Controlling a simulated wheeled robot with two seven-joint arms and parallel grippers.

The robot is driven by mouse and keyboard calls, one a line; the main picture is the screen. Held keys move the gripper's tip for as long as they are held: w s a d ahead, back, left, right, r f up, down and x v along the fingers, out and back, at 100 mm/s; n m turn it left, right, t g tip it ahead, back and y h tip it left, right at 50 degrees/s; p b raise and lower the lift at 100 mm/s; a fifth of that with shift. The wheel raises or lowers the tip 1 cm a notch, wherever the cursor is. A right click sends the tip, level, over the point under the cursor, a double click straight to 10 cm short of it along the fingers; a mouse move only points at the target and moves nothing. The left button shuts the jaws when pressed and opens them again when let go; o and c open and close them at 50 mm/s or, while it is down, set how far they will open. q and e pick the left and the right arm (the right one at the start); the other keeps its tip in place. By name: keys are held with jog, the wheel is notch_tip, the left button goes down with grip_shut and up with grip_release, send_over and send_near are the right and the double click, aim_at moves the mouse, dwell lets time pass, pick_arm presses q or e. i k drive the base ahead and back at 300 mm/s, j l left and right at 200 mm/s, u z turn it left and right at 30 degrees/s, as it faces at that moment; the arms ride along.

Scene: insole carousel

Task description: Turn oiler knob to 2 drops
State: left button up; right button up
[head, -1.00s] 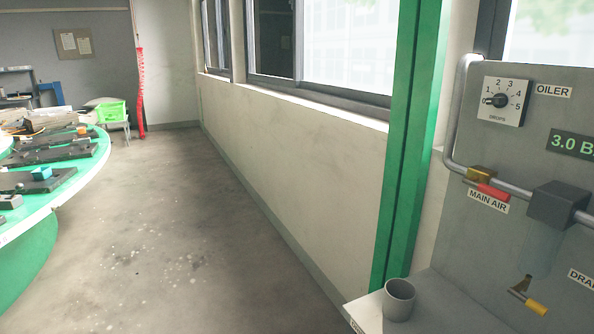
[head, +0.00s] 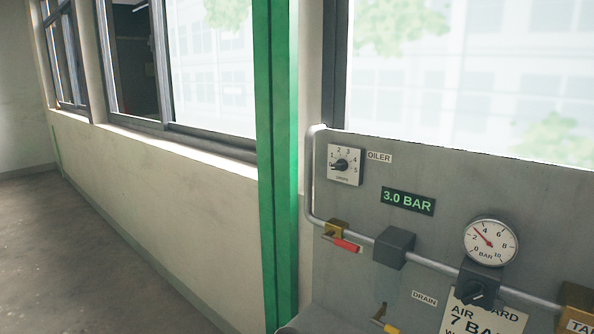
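The oiler knob (head: 341,165) is a small black knob on a white square dial plate (head: 346,177), with numbers around it and a DROPS label below. The plate is at the upper left of the grey panel, beside the OILER label (head: 379,157). The knob appears to point left, at the low end of the scale below 1, not at 2; the exact mark is too small to read. Neither of my grippers is in view, and nothing touches the knob.
The grey panel (head: 400,175) also carries a green 3.0 BAR display (head: 408,201), a pressure gauge (head: 490,241), a red-handled valve (head: 346,244) on a pipe, a black regulator knob (head: 475,291) and a yellow drain lever (head: 385,322). A green post (head: 278,170) stands left of it.

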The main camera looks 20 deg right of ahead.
aim_at(342, 165)
jog(key=z, duration=1.1)
